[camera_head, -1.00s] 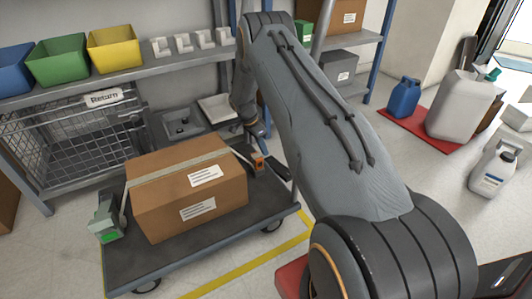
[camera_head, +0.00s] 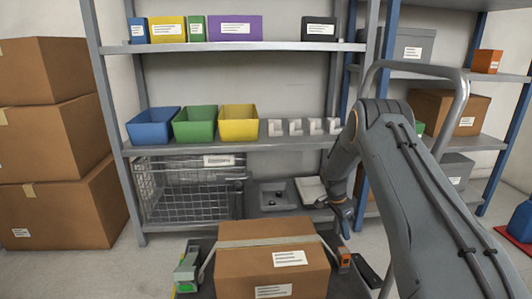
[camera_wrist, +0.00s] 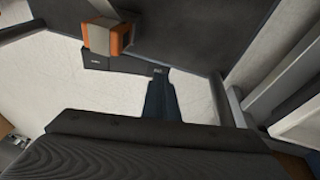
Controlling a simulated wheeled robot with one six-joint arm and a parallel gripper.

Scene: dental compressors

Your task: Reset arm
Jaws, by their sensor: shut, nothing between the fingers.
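My arm reaches down on the right of the head view. My gripper (camera_head: 346,232) hangs at its far end, pointing down just right of the cardboard box (camera_head: 272,262) and above the orange and grey device (camera_head: 344,260). It is shut and empty. In the wrist view, a dark narrow finger part (camera_wrist: 161,97) points at the pale floor, and the orange and grey device (camera_wrist: 108,38) shows at the top. The fingertips are small and dark in the head view.
The box and a grey-green device (camera_head: 187,268) stand on a dark cart. Behind is a shelf rack with blue (camera_head: 153,127), green (camera_head: 195,125) and yellow bins (camera_head: 239,123) above a wire basket (camera_head: 190,190). Large boxes (camera_head: 50,140) are stacked at left. A curved grey handle (camera_head: 420,66) rises at right.

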